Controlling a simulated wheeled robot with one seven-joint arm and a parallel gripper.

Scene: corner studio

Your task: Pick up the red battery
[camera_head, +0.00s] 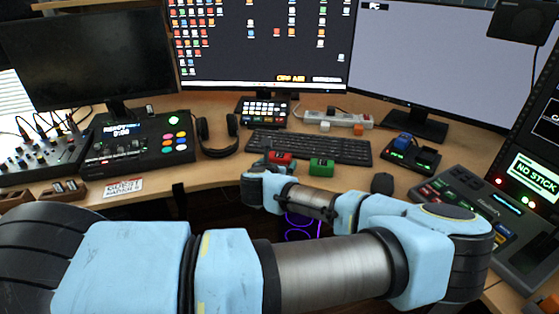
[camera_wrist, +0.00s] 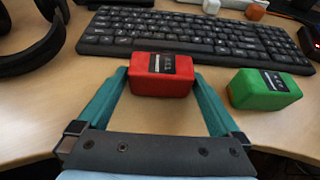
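The red battery (camera_wrist: 162,75) is a block with a dark label, resting on the desk in front of the keyboard. It also shows in the head view (camera_head: 281,157), partly behind my arm. My gripper (camera_wrist: 160,78) has its two teal fingers spread to the ends of its palm. The fingertips flank the battery's left and right sides very closely; I cannot tell whether they touch it. In the head view my gripper (camera_head: 265,163) is mostly hidden by my own wrist.
A green battery (camera_wrist: 264,89) sits just right of the red one. The keyboard (camera_wrist: 190,35) lies close behind both. Headphones (camera_wrist: 28,40) lie at the left, and a mouse (camera_head: 382,183) at the right. The desk edge is near the gripper.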

